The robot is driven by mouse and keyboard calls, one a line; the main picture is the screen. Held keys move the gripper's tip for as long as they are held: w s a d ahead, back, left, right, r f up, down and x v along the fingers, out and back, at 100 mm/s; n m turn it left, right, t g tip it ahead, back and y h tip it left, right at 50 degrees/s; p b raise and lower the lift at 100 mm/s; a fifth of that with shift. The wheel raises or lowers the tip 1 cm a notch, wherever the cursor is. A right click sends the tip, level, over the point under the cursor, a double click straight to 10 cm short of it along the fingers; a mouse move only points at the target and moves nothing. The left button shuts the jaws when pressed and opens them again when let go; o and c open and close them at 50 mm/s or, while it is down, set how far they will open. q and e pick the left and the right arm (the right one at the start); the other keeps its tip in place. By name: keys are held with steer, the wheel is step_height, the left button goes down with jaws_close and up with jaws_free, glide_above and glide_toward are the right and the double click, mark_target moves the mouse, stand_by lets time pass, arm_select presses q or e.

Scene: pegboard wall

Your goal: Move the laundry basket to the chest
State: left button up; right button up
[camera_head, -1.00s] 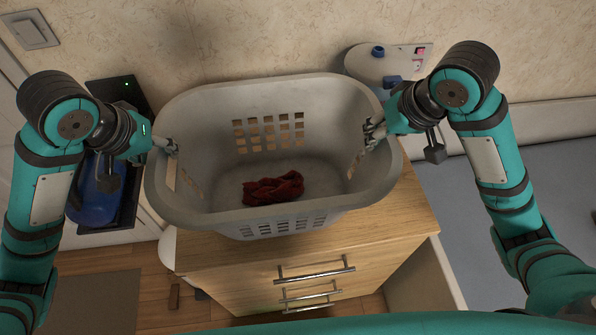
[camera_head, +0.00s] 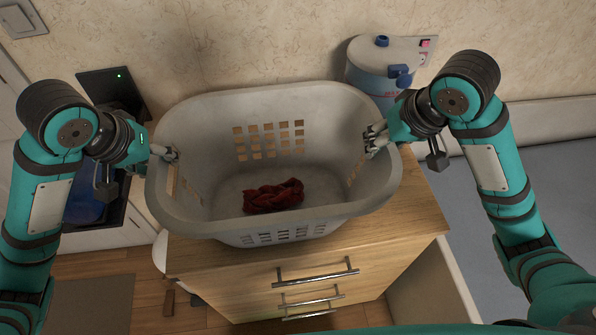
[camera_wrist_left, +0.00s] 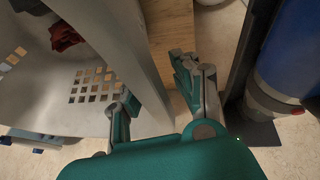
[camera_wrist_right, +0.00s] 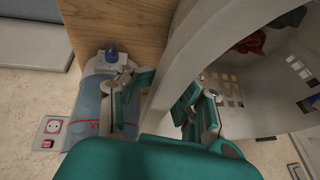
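The grey plastic laundry basket (camera_head: 330,213), with a dark red cloth (camera_head: 273,196) inside, is upright over the wooden chest (camera_head: 410,222) in the head view. I cannot tell whether its base touches the chest top. My left gripper (camera_head: 168,155) is shut on the basket's left side, one finger inside and one outside; the left wrist view shows the wall (camera_wrist_left: 140,50) between the fingers. My right gripper (camera_head: 375,138) is shut on the right side; the right wrist view shows that wall (camera_wrist_right: 190,50) between its fingers. The contact points are partly hidden.
A blue and white tank (camera_head: 378,78) stands behind the basket at right, near a wall outlet (camera_head: 425,44). A dark stand (camera_head: 112,85) with a blue bottle (camera_head: 88,205) is at left. The chest front has metal handles (camera_head: 317,271); an open panel (camera_head: 425,280) stands beside it.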

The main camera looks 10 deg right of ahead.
arm_select(q)
steer(key=shift+o, duration=1.2)
arm_select(e)
steer(key=shift+o, duration=1.1)
arm_select(q)
steer(key=shift+d, duration=0.1)
arm_select(e)
steer(key=shift+o, duration=0.6)
steer(key=shift+a, duration=0.1)
arm_select(q)
steer(key=shift+r, duration=0.1)
arm_select(e)
steer(key=shift+r, duration=0.15)
arm_select(q)
steer(key=v, duration=1.2)
arm_select(e)
steer(key=v, duration=1.2)
